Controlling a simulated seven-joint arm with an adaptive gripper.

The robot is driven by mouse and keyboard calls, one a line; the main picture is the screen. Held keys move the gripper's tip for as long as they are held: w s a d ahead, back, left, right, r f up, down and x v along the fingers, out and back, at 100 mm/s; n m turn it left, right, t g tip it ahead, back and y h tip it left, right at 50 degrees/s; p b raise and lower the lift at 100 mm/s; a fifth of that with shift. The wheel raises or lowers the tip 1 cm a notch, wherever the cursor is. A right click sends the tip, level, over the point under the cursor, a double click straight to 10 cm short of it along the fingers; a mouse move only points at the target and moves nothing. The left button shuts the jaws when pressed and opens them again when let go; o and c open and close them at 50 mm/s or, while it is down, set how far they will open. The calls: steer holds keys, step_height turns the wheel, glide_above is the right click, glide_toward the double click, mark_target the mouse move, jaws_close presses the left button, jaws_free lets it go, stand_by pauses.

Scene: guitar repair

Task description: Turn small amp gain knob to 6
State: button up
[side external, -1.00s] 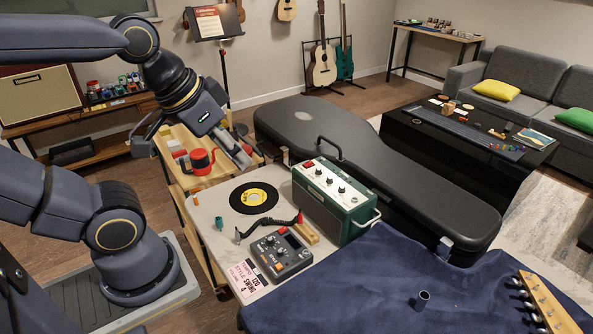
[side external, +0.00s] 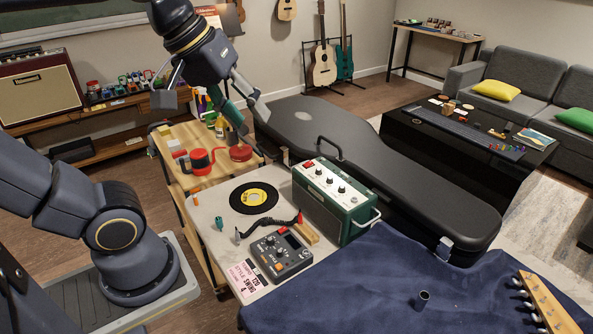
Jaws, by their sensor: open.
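The small amp (side external: 322,215) is a dark green box with a light control panel on top and a handle on its right side. Its panel carries a red switch (side external: 308,163) and a row of small dark knobs (side external: 330,181). The knob labels and pointer settings are too small to read, so I cannot tell which knob is gain. My gripper (side external: 212,102) is open, fingers spread, up and to the left of the amp, above the wooden cart. It is apart from the knobs.
A vinyl record (side external: 254,198), a pedal unit (side external: 280,254) with a coiled cable and a pink card lie on the white tabletop (side external: 215,225). A black guitar case (side external: 390,170) lies close behind the amp. A blue cloth (side external: 390,285) covers the front right. A red kettle (side external: 200,160) stands on the cart.

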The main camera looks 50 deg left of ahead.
steer(key=w+a+r+n, duration=0.2)
steer(key=w+r+n, duration=0.2)
steer(key=w+n, duration=0.15)
steer(key=n+g+y, duration=0.1)
steer(key=n+g, duration=0.4)
steer(key=n, duration=0.4)
glide_above(319, 169)
step_height(319, 169, down, 15)
steer(key=shift+g, duration=0.4)
step_height(319, 169, down, 20)
steer(key=shift+r, duration=0.15)
jaws_close()
